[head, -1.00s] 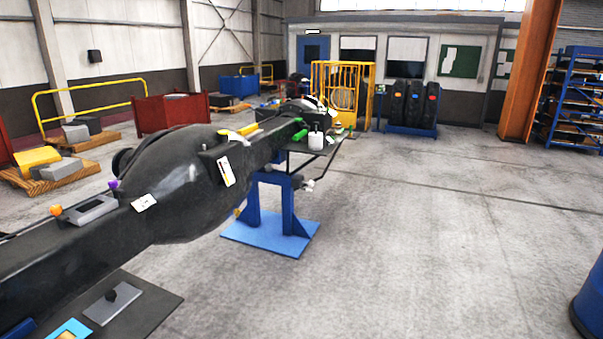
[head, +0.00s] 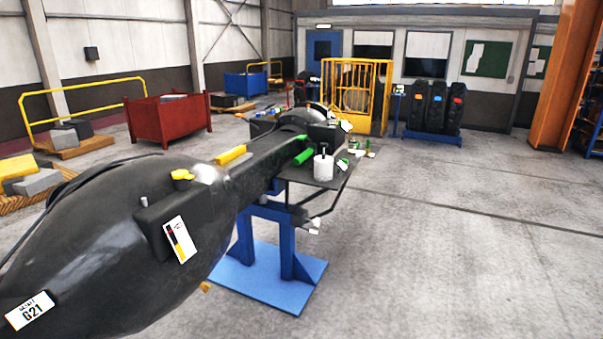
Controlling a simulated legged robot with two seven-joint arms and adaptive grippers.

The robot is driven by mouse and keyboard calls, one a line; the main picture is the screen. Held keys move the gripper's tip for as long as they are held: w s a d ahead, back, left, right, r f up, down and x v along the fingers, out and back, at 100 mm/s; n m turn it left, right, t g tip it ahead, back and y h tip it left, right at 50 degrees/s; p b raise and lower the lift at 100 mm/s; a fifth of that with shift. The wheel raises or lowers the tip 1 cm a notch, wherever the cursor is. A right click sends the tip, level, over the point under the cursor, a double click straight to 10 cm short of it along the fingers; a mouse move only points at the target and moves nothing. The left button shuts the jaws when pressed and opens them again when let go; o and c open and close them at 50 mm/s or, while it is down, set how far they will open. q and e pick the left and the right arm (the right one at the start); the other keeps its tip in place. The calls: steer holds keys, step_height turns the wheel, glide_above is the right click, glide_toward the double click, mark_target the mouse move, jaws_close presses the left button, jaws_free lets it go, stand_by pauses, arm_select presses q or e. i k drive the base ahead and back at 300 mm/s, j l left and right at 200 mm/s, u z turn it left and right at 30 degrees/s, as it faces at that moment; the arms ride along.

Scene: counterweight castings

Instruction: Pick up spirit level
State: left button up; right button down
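A yellow bar (head: 231,155), which looks like the spirit level, lies on top of the large dark casting (head: 110,240), near where its bulge narrows into the beam. It is too small to make out any vials. A yellow knobbed piece (head: 182,175) sits closer to me on the same casting. Neither of my grippers is in the head view.
A blue stand (head: 262,270) supports the casting. Beyond it, a dark shelf (head: 322,180) holds a white container (head: 323,168) and a green cylinder (head: 303,157). A red bin (head: 168,118) stands at the left back. The floor (head: 460,260) at right is clear.

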mark_target(221, 160)
steer(key=i+l+u, duration=0.1)
steer(key=i+u, duration=0.15)
steer(key=i, duration=0.2)
steer(key=i+l+u, duration=0.25)
steer(key=i, duration=0.15)
steer(key=i+l+u, duration=0.15)
steer(key=i+u, duration=0.15)
steer(key=i, duration=0.15)
